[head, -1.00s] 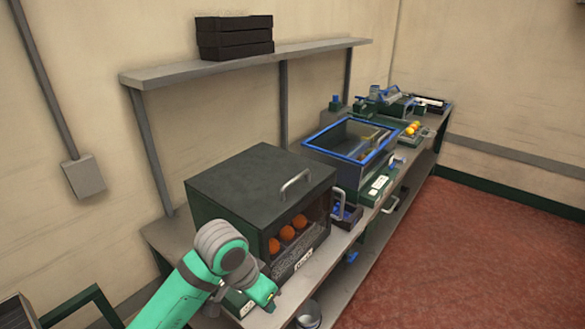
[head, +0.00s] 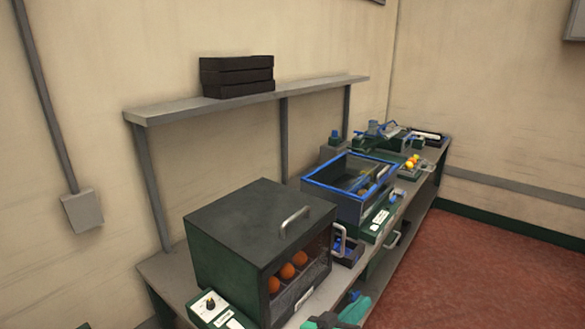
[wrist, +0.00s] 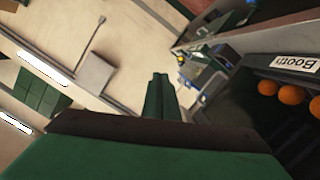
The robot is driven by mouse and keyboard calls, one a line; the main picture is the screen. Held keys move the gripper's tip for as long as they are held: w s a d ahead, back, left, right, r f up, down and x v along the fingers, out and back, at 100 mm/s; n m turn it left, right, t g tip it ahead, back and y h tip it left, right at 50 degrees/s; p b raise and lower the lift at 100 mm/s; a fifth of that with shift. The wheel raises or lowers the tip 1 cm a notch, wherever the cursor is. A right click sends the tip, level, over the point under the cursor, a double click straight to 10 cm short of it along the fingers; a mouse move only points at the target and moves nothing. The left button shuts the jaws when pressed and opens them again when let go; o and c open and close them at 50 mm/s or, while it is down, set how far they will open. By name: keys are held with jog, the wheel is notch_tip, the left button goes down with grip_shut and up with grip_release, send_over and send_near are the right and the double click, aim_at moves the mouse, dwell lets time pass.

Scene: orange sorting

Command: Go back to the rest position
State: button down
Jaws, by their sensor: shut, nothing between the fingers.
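My gripper (wrist: 160,92) is shut and empty in the wrist view, its green fingers together and pointing into open space. In the head view only a teal part of my arm shows at the bottom edge, in front of the dark box (head: 262,225). The box stands on the bench with its lid down and a handle on top. Several oranges (head: 287,271) sit behind its clear front. They also show at the right of the wrist view (wrist: 291,94), under a label.
A small control box with a knob (head: 209,305) stands beside the dark box. Farther along the bench is a blue-rimmed bin (head: 337,205), then smaller fruit (head: 412,162). Black crates (head: 236,76) rest on the wall shelf (head: 180,111). The red floor (head: 470,270) at right is clear.

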jog(key=s+a+f+n+t+y, duration=0.2)
jog(key=s+a+f+n+y, duration=0.25)
jog(key=s+f, duration=0.45)
jog(key=s+a+f+n+t+y, duration=0.25)
jog(key=s+f+n+y, duration=0.2)
jog(key=s+f, duration=0.45)
jog(key=s+a+m+y, duration=0.1)
jog(key=s+a+m, duration=0.2)
jog(key=s, duration=0.7)
jog(key=s+a+m+y, duration=0.1)
jog(key=s+a+m, duration=0.2)
jog(key=s+a, duration=0.3)
jog(key=s+g, duration=0.1)
jog(key=s, duration=0.4)
jog(key=shift+s+r, duration=0.15)
jog(key=shift+r, duration=0.25)
